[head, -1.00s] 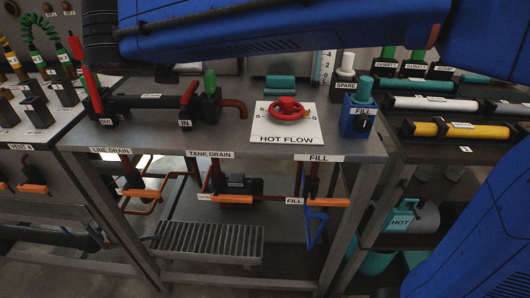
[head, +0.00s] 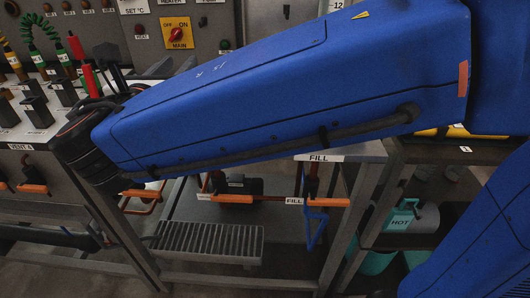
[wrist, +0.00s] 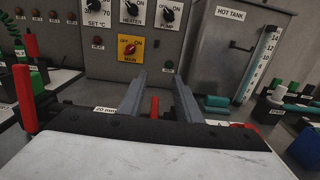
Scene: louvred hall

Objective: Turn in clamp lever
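My gripper (wrist: 160,76) is open in the wrist view, with its two grey fingers spread and pointing forward. A short red lever (wrist: 155,106) shows low between the fingers; it looks like the IN clamp lever, and I cannot tell whether a finger touches it. A tall red lever (wrist: 24,98), apparently the OUT one, stands upright left of the gripper. In the head view, that red lever (head: 91,80) shows beside my gripper (head: 114,66), whose fingers are partly hidden. My arm covers the IN clamp and the black pipe in the head view.
A control panel (wrist: 108,60) with knobs and a yellow MAIN switch (wrist: 130,48) stands ahead. The left bench (head: 22,135) holds several dark blocks.

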